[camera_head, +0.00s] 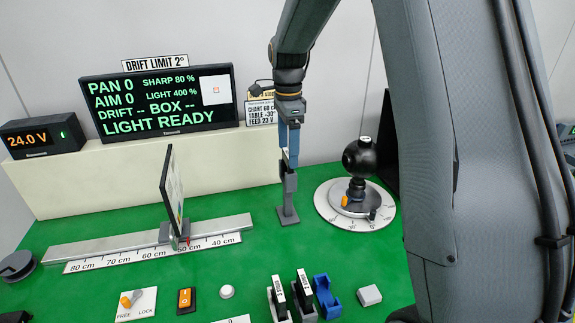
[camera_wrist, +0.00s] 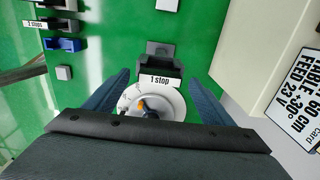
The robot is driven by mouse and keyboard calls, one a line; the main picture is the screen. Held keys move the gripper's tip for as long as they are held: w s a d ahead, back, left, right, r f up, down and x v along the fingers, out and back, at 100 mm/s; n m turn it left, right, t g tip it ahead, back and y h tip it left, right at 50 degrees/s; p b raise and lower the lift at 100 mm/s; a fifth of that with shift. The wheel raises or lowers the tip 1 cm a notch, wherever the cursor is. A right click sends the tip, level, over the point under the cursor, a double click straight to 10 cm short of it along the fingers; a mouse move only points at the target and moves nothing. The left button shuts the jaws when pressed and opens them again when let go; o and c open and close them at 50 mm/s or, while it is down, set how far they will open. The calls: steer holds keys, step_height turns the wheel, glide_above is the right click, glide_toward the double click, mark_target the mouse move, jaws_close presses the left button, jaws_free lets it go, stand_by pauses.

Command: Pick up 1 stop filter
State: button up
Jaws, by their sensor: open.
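The 1 stop filter shows in the wrist view as a white label reading "1 stop" (camera_wrist: 160,80) on a dark piece at a grey stand (camera_wrist: 160,48). In the head view the stand (camera_head: 287,213) is a grey post on a square base on the green table. My gripper (camera_head: 289,156) points down at the top of this post. In the wrist view my gripper (camera_wrist: 157,77) has its blue fingers spread wide, one on each side of the label, with gaps. I cannot tell how far the fingertips are above the filter.
A round dial with a black ball (camera_head: 358,156) stands right of the post. An upright panel (camera_head: 172,190) on a rail (camera_head: 120,242) stands left. Labelled holders (camera_head: 305,293), a blue holder (camera_head: 327,296) and a white block (camera_head: 369,295) are in front. A cream ledge (camera_head: 80,180) runs behind.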

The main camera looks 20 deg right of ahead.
mark_target(286, 168)
steer(key=shift+f, duration=1.1)
steer(key=c, duration=1.2)
